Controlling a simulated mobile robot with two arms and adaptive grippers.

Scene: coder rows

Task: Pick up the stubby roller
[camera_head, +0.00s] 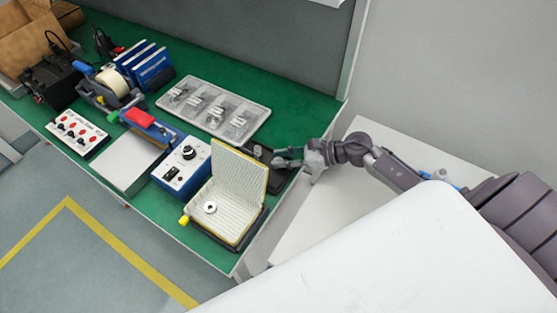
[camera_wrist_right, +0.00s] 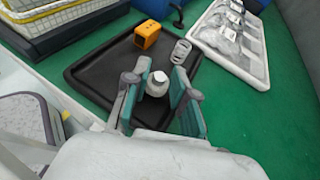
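A short white-grey cylinder, which looks like the stubby roller (camera_wrist_right: 157,85), stands in the right wrist view near the edge of a black tray (camera_wrist_right: 100,67). My right gripper (camera_wrist_right: 160,77) is open, with one green-padded finger on each side of the roller. I see no clear contact between pads and roller. In the head view my right gripper (camera_head: 287,158) reaches over the right end of the green bench, at the dark tray (camera_head: 262,154) behind the upright yellow-edged panel. The roller cannot be made out there. My left gripper is not in view.
An orange block (camera_wrist_right: 147,34) and a grey oval part (camera_wrist_right: 181,51) lie in the same black tray. A clear compartment tray (camera_head: 214,108) lies behind. The open yellow-edged book-like device (camera_head: 240,180) and blue control box (camera_head: 184,167) stand to the left.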

